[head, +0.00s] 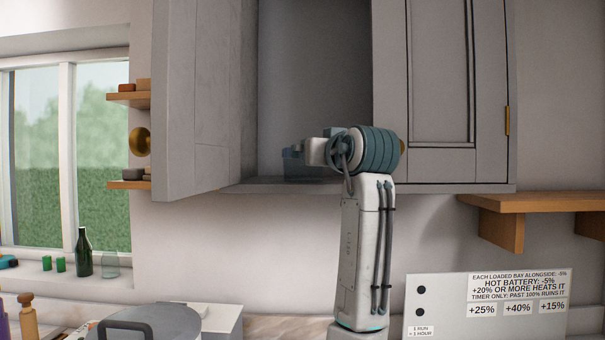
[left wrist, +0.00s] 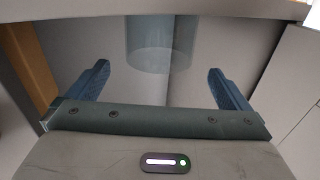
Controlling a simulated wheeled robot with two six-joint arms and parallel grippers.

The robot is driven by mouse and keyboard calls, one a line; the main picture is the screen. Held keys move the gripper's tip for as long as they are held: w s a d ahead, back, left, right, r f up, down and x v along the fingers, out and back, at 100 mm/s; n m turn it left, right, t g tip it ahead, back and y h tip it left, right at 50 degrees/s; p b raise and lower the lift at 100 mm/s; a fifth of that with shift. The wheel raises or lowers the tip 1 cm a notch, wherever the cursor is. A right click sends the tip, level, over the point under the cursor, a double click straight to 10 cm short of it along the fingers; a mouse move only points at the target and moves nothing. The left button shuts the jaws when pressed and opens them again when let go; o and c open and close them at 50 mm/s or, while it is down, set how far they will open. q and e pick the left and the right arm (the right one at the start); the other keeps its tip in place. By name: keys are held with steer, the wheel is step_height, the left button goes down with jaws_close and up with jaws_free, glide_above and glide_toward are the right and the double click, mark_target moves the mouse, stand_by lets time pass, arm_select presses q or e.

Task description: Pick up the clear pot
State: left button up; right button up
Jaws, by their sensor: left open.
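The clear pot (left wrist: 160,42) is a see-through, faintly blue cylinder with a rounded edge. In the left wrist view it shows at the top middle, beyond the gap between my left fingers, and I see no finger touching it. My left gripper (left wrist: 158,69) is open and empty, its two dark blue fingers spread wide. In the head view my left gripper (head: 294,153) points left at the open cupboard, just above its bottom board. A faint bluish see-through shape is by the fingers there, but the pot's outline is hard to tell. My right gripper is not in view.
The cupboard (head: 300,60) has its left door (head: 190,100) swung open and its right door (head: 441,90) shut. A wooden shelf (head: 545,199) is at right. A green bottle (head: 84,256) and clear glass (head: 110,266) stand on the windowsill. A labelled panel (head: 440,300) is below right.

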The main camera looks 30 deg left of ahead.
arm_select(q)
steer(key=shift+w+a+r+p, duration=0.15)
steer(key=shift+w+a, duration=0.1)
steer(key=shift+a, duration=0.25)
steer(key=shift+w+a+r+p, duration=0.15)
steer(key=shift+w+a, duration=0.1)
steer(key=shift+a, duration=0.25)
steer(key=p+x, duration=0.3)
steer(key=x, duration=0.1)
steer(key=shift+w+a+r, duration=0.1)
steer(key=shift+w+a, duration=0.15)
steer(key=shift+w, duration=0.05)
steer(key=shift+w+a+f, duration=0.15)
steer(key=shift+a+f, duration=0.05)
steer(key=shift+a, duration=0.15)
steer(key=shift+d, duration=0.25)
steer(key=c, duration=1)
steer(key=shift+a, duration=0.1)
